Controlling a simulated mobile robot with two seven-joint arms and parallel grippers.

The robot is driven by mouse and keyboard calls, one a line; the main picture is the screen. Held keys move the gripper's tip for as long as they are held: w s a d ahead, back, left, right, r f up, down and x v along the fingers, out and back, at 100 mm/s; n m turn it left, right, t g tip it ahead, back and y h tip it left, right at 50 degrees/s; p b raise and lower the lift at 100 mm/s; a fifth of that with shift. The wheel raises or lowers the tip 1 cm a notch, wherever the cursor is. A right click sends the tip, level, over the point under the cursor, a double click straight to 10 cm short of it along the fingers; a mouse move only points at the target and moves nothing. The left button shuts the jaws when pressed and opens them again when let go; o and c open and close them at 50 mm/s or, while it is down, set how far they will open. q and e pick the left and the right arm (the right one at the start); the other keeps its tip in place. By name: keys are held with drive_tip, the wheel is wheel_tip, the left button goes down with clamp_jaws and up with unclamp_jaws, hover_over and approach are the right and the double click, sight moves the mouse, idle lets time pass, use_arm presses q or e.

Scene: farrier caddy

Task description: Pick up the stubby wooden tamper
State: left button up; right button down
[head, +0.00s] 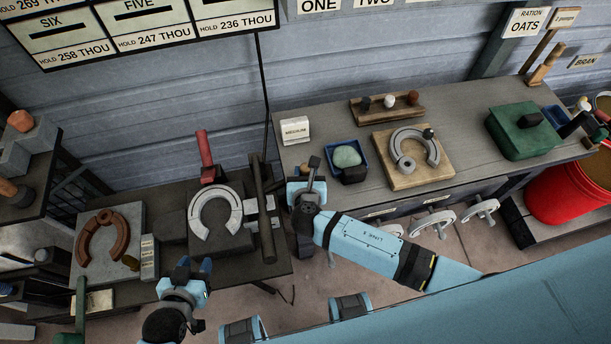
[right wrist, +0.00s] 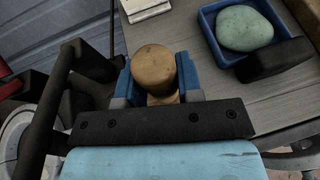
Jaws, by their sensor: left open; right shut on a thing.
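The stubby wooden tamper (right wrist: 153,68) shows in the right wrist view as a short, round-topped, tan wooden piece. My right gripper (right wrist: 155,85) is shut on it, with a blue finger on each side. Its lower part is mostly hidden, and I cannot tell whether it touches the table. In the head view my right gripper (head: 308,184) is at the left end of the right-hand table, and the tamper is not clearly visible there. My left gripper (head: 190,268) is open and empty near the front edge of the dark left bench.
A blue tray (head: 361,165) with a green stone lies just right of my right gripper. A wooden board (head: 437,175) with a grey horseshoe is further right. A dark bar (head: 262,210) and a red-handled tool (head: 205,155) stand on the left bench.

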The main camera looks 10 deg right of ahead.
wheel_tip(320, 180, up, 20)
drive_tip(key=p, duration=0.1)
drive_tip(key=shift+p, duration=0.4)
